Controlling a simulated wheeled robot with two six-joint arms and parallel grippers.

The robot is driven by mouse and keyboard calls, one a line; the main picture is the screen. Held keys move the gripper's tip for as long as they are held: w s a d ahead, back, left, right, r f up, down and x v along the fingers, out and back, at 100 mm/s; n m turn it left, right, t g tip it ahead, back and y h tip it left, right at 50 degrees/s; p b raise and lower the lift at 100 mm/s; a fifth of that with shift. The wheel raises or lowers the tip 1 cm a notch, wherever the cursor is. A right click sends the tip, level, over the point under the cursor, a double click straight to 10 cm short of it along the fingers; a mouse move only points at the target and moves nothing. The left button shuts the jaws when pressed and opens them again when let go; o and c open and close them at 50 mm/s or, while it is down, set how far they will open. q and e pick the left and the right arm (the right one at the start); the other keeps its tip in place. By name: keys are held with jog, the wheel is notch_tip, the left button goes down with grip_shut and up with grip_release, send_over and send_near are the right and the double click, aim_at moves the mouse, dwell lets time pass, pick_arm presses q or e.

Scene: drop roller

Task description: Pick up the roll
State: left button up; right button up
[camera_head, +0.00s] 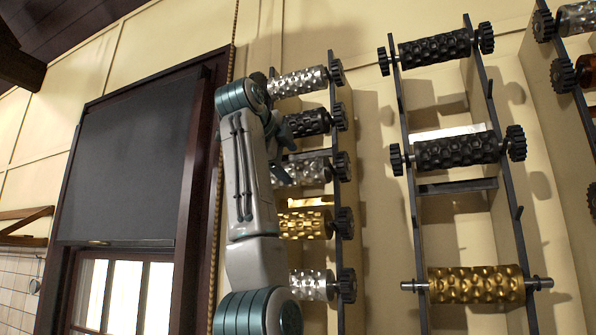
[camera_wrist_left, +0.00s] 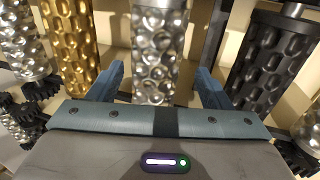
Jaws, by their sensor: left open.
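A silver embossed roll (camera_wrist_left: 155,50) lies between the two fingers of my left gripper (camera_wrist_left: 159,78) in the left wrist view. The fingers are spread, one on each side of it, and I cannot tell whether they touch it. In the head view, my left gripper (camera_head: 281,152) is at the middle of the left rack, beside a silver roll (camera_head: 308,171) and just below a black roll (camera_head: 310,122). My arm hides the left ends of these rolls. My right gripper is not in view.
The left rack also holds a gold roll (camera_head: 305,224) and silver rolls above (camera_head: 298,82) and below (camera_head: 313,285). The middle rack carries two black rolls (camera_head: 457,151) and a gold roll (camera_head: 475,284). A dark blind (camera_head: 125,160) over a window is at left.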

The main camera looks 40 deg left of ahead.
aim_at(293, 167)
pick_arm(q)
jog(key=p+x, duration=0.2)
jog(key=x, duration=0.1)
jog(key=shift+w+f+p, duration=0.15)
jog(key=shift+w+p, duration=0.2)
jog(key=shift+w+a+f, duration=0.1)
jog(key=shift+w+f, duration=0.15)
jog(key=shift+w, duration=0.05)
jog(key=shift+s, duration=0.1)
grip_shut()
jog(key=shift+r, duration=0.15)
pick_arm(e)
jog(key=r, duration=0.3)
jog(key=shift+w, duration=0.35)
